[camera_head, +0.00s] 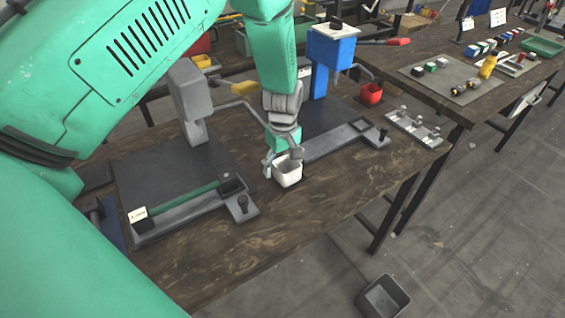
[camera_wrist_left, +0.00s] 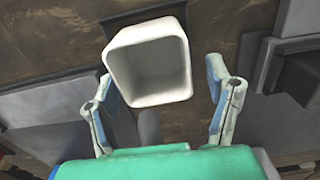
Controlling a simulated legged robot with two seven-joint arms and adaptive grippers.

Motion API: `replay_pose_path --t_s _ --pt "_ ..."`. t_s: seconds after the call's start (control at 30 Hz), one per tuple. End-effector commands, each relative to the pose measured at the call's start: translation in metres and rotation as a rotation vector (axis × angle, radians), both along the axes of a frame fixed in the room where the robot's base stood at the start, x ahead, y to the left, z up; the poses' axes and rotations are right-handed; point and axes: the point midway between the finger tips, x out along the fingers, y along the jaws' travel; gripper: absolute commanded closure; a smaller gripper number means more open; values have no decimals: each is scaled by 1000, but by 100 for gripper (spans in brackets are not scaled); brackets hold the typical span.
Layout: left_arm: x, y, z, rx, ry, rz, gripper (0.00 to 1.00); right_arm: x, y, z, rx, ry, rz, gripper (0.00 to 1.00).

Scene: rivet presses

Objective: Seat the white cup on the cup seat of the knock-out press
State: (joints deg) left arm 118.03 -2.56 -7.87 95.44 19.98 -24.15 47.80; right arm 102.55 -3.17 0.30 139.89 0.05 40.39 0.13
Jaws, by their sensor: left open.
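The white cup (camera_head: 287,174) is a small squarish cup, upright and open at the top, at the workbench's front edge between two presses. My left gripper (camera_head: 281,159) is open above and around the cup. In the left wrist view, the cup (camera_wrist_left: 150,62) lies between the spread fingers (camera_wrist_left: 162,82), close to the left finger with a gap at the right. A grey press (camera_head: 190,100) stands left of the cup and a blue-headed press (camera_head: 332,48) behind it to the right. I cannot tell which is the knock-out press, or whether a seat lies under the cup.
A green bar (camera_head: 183,198) lies along the grey press's front. A red bin (camera_head: 370,93) and a grey fixture rail (camera_head: 414,127) lie to the right on the bench. A second bench (camera_head: 452,68) holds small parts. A grey bin (camera_head: 384,297) stands on the floor.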

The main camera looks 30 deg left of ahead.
Motion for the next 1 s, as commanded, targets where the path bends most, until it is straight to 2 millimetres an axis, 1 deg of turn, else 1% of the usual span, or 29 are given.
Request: replay_pose_path --t_s 0.23,0.37,0.47,0.6,0.8,0.9,1.0 --pt "0 -5 2 3 -2 -2 27 0 0 -2 0 -1 -1 74" --pt "0 -3 -5 1 -4 -2 27 0 -1 -11 -1 0 -1 74" --pt "1 -1 17 -1 -6 -2 27 0 -1 -8 -1 1 -1 74" --pt "1 4 51 -3 -8 0 27 0 0 -9 -1 0 -1 74" --pt "1 3 98 -1 -6 -2 27 0 0 -6 0 0 0 74" --pt "1 3 115 -1 -5 -2 27 0 0 -6 0 0 0 74" --pt "1 1 127 1 -4 -2 27 0 0 -5 0 0 -1 74"
